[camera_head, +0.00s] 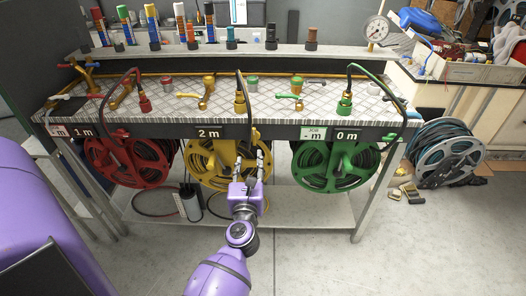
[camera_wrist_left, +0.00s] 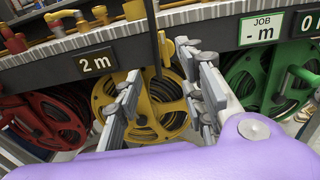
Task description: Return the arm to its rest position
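My left gripper (camera_head: 249,166) is in front of the yellow hose reel (camera_head: 208,171), below the bench's front edge. In the left wrist view its two grey fingers (camera_wrist_left: 168,80) are spread apart, with nothing gripped between them. Behind the gap are the yellow reel (camera_wrist_left: 150,122) and a dark hose (camera_wrist_left: 153,40) coming down over the bench edge. In the head view the gripper hides the right part of the yellow reel. My right gripper does not show in either view.
A red reel (camera_head: 135,160) and a green reel (camera_head: 330,168) hang either side under the patterned bench (camera_head: 225,101). Valves and hose fittings stand on top. A grey reel (camera_head: 448,153) stands right. The front floor is clear.

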